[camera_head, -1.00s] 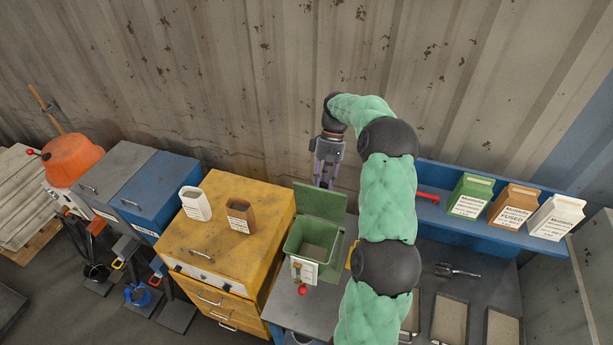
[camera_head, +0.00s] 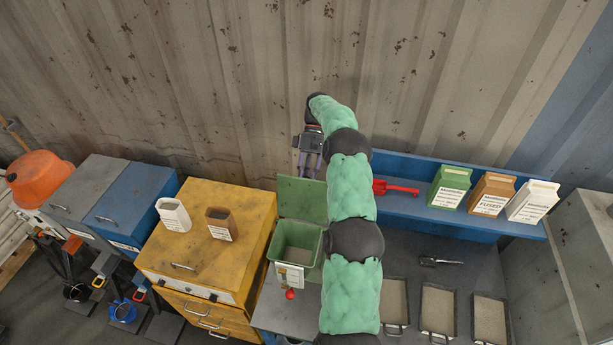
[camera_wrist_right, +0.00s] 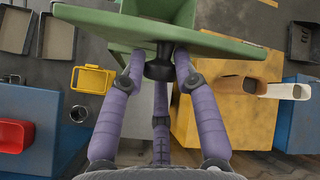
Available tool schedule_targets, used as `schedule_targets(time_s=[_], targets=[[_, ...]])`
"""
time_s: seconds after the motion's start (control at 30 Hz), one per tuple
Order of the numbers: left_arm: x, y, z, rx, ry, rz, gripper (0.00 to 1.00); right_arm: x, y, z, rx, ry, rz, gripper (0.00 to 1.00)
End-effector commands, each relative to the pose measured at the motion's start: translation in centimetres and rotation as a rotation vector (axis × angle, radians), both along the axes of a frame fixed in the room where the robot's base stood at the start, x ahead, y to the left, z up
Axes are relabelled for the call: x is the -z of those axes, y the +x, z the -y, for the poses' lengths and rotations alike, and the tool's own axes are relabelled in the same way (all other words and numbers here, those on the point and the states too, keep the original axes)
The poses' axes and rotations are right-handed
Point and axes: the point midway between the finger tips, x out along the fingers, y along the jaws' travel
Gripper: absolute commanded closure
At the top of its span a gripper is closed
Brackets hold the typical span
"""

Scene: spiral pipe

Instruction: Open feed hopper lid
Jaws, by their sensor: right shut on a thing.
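The green feed hopper (camera_head: 297,243) stands on the grey bench, its top open and its inside visible. Its green lid (camera_head: 302,198) stands raised at the rear edge, close to upright. My right gripper (camera_head: 309,170) is behind the lid, partly hidden by it. In the right wrist view the purple fingers are closed around the black knob (camera_wrist_right: 159,70) on the lid's outer face, with the lid (camera_wrist_right: 200,40) just beyond them. My left gripper is not in view.
A yellow cabinet (camera_head: 205,250) with a white and a brown container stands left of the hopper. A blue shelf (camera_head: 400,205) with a red scoop (camera_head: 395,188) and several bags is at right. Metal trays (camera_head: 437,308) lie on the bench. A corrugated wall is behind.

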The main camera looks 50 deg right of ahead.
Motion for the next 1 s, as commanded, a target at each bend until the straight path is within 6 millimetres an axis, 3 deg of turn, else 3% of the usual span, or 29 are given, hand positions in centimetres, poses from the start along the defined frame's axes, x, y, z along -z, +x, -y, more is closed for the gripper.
schedule_targets(time_s=[0.03,0.3,0.33,0.4,1.0], targets=[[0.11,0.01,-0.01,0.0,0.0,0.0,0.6,1.36,-0.3,-0.54,-0.007,0.018,-0.022,1.0],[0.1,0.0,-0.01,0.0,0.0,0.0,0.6,1.36,-0.27,-0.55,-0.008,0.018,-0.022,1.0],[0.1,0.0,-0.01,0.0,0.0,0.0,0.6,1.36,-0.27,-0.56,-0.008,0.018,-0.022,0.67],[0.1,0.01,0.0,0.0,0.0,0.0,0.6,1.36,-0.27,-0.56,-0.007,0.018,-0.022,0.47],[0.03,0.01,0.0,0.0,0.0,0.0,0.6,0.41,-0.17,-0.5,-0.005,-0.009,-0.001,0.45]])
